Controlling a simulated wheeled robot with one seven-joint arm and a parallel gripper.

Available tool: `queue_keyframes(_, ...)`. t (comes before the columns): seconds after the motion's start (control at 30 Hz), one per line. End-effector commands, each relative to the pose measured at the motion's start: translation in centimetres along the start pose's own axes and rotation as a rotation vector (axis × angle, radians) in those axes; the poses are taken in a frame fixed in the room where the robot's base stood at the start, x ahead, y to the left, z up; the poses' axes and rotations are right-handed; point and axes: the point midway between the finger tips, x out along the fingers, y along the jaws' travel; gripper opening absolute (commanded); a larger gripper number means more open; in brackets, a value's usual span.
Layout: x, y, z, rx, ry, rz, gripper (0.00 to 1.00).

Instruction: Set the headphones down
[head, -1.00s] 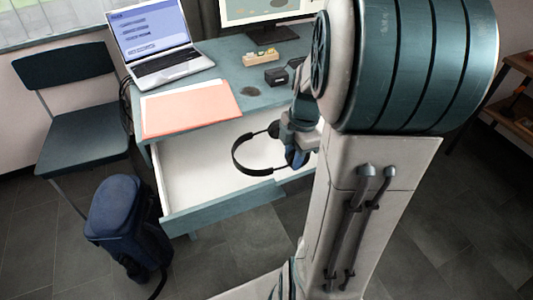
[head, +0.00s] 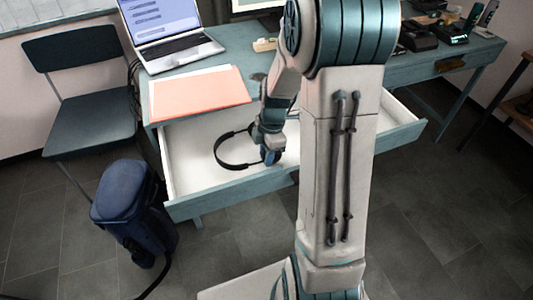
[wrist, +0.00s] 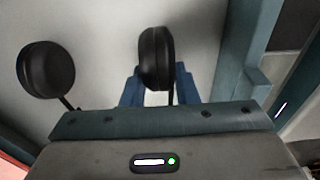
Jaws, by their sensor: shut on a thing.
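The black headphones (head: 219,156) are at my gripper (head: 270,155), over the open white drawer (head: 190,182) of the teal desk. In the wrist view my gripper (wrist: 158,92) has its blue fingers shut on one ear cup of the headphones (wrist: 155,58). The other ear cup (wrist: 45,68) hangs free to the left, above the white drawer floor (wrist: 105,30). The headband arcs out to the left of my gripper in the head view. I cannot tell whether the headphones touch the drawer floor.
The desk holds a laptop (head: 165,30), a salmon folder (head: 200,92) and several dark devices (head: 415,37) at the right. The drawer's teal front (head: 225,192) stands out from the desk.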

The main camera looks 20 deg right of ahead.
Motion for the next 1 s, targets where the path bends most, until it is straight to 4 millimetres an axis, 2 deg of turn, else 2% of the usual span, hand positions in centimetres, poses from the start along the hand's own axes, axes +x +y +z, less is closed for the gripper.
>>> queue_keyframes(0.3, 0.4, 0.0, 0.1, 0.001, 0.000, 0.002, 0.00)
queue_keyframes(0.33, 0.2, 0.0, 0.1, 0.001, 0.000, 0.001, 0.35)
queue_keyframes(0.4, 0.2, 0.0, 0.0, 0.001, 0.000, 0.001, 0.49)
queue_keyframes(0.77, -0.3, 0.0, 0.0, 0.000, 0.000, 0.001, 0.49)
queue_keyframes(0.87, -1.7, 0.1, 0.0, 0.001, -0.001, 0.006, 0.49)
queue_keyframes(1.0, -4.8, 0.1, 0.0, 0.001, -0.002, 0.007, 0.49)
